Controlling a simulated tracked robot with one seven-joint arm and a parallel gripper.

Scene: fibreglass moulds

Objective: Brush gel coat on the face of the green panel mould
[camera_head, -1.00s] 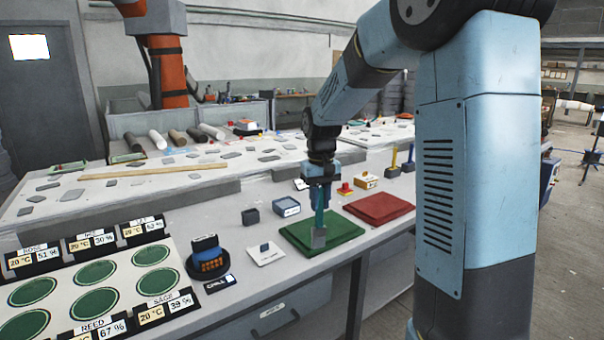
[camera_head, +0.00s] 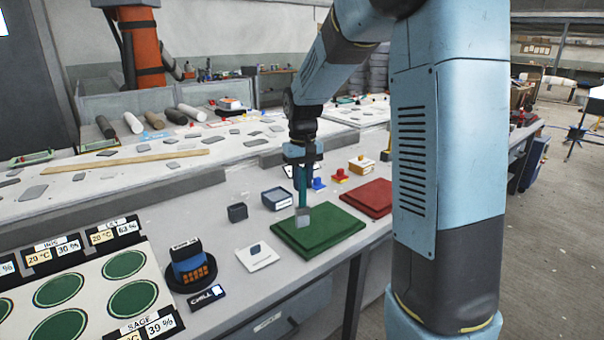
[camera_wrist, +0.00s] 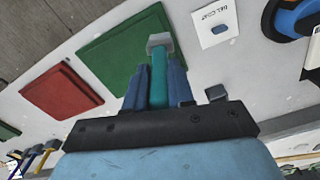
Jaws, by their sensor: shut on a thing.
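The green panel mould (camera_head: 325,236) lies flat on the grey bench, and it also shows in the wrist view (camera_wrist: 105,62). My gripper (camera_head: 302,184) points down and is shut on the teal handle of a brush (camera_head: 303,216) with a grey head. In the wrist view the handle stands between the two blue fingers of my gripper (camera_wrist: 158,88). The brush head (camera_wrist: 160,42) is over the panel's edge nearest the gel coat card (camera_wrist: 220,24). I cannot tell whether it touches the face. No coat is clearly visible on the face.
A red panel (camera_head: 368,198) lies right of the green one. A white card (camera_head: 257,257), a dark block (camera_head: 237,212) and a blue-grey box (camera_head: 277,198) stand to the left. A dark round dish (camera_head: 190,275) with a blue block is further left. My column blocks the right side.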

